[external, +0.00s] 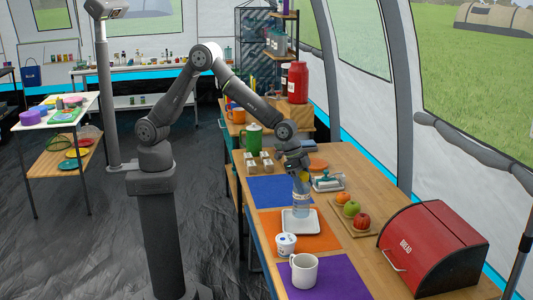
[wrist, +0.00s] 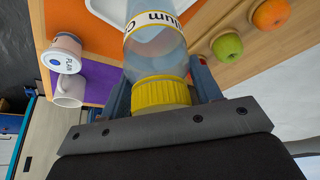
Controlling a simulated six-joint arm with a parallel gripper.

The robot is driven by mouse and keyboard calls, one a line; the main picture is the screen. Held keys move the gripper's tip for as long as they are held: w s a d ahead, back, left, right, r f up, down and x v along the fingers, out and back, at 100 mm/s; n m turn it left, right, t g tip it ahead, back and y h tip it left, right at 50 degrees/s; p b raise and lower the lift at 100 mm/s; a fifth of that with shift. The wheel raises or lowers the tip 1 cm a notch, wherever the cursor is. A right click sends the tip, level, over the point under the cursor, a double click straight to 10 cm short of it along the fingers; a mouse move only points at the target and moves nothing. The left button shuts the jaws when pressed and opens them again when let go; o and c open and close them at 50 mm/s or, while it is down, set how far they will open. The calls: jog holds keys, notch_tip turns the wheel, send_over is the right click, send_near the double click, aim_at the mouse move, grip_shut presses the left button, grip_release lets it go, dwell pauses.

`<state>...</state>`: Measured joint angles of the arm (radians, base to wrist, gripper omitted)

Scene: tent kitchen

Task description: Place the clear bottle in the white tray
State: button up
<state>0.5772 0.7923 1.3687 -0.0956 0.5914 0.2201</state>
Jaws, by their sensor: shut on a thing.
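The clear bottle (external: 300,203) has a yellow cap and hangs upright in my gripper (external: 301,178). In the wrist view, my gripper (wrist: 162,98) is shut around the bottle at its yellow cap, with the clear body (wrist: 155,48) beyond it. The white tray (external: 300,228) lies on the orange mat, and the bottle overlaps its far part in the external view. In the wrist view the tray (wrist: 108,12) shows partly behind the bottle. I cannot tell whether the bottle's base touches the tray.
A white yoghurt cup (external: 286,244) and a white mug (external: 304,271) stand in front of the tray. A board with fruit (external: 352,221) lies to the right. A red bread bin (external: 430,247) stands front right. A blue mat (external: 268,191) lies behind the tray.

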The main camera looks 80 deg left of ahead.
aim_at(308, 205)
jog(key=shift+f, duration=1.85)
jog(key=o, duration=1.3)
jog(key=shift+c, duration=0.2)
jog(key=v, duration=1.2)
